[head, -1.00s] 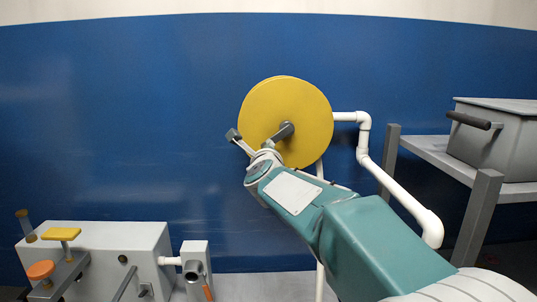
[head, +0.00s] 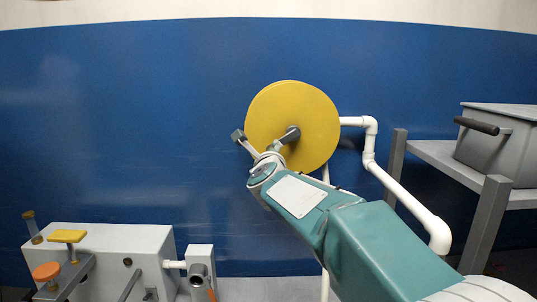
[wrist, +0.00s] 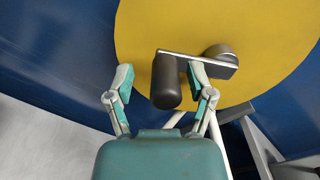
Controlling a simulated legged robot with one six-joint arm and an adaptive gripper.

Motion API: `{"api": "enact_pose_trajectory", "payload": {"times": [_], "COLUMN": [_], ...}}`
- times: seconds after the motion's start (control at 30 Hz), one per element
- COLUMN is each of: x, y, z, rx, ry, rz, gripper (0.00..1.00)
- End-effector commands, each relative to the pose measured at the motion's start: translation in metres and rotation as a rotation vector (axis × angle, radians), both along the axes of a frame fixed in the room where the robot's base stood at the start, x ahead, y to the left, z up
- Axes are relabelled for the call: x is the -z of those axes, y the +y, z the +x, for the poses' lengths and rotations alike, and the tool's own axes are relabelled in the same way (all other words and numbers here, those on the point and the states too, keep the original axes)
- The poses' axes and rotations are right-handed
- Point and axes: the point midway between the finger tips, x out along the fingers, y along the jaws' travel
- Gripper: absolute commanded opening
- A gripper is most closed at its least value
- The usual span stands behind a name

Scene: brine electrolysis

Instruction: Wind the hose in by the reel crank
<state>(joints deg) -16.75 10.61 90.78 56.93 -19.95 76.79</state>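The yellow hose reel (head: 316,115) stands upright in front of the blue wall in the head view. In the wrist view its yellow disc (wrist: 270,40) fills the upper part. A crank with a flat metal arm (wrist: 200,57) and a dark round handle (wrist: 166,82) stands out from the disc. My gripper (wrist: 160,80) is open, one finger on each side of the handle. The handle is closer to the right finger, and I cannot tell whether they touch. In the head view my gripper (head: 262,142) is in front of the reel and hides part of the crank.
A white pipe (head: 402,192) runs from behind the reel down to the right. A grey shelf (head: 440,158) holding a grey box with a dark handle (head: 498,140) stands at the right. A light grey machine (head: 110,242) with knobs stands low at the left. The wall between is clear.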

Motion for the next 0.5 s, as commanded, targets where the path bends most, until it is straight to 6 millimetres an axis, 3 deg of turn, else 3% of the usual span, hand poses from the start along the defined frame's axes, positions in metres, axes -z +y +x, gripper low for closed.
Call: {"api": "enact_pose_trajectory", "payload": {"times": [0.27, 0.5], "x": [-0.003, -0.002], "y": [-0.001, 0.001], "z": [-0.009, -0.050], "rx": [0.001, -0.001], "ry": [-0.004, -0.003], "rz": [0.001, 0.001], "gripper": [0.70, 0.70]}}
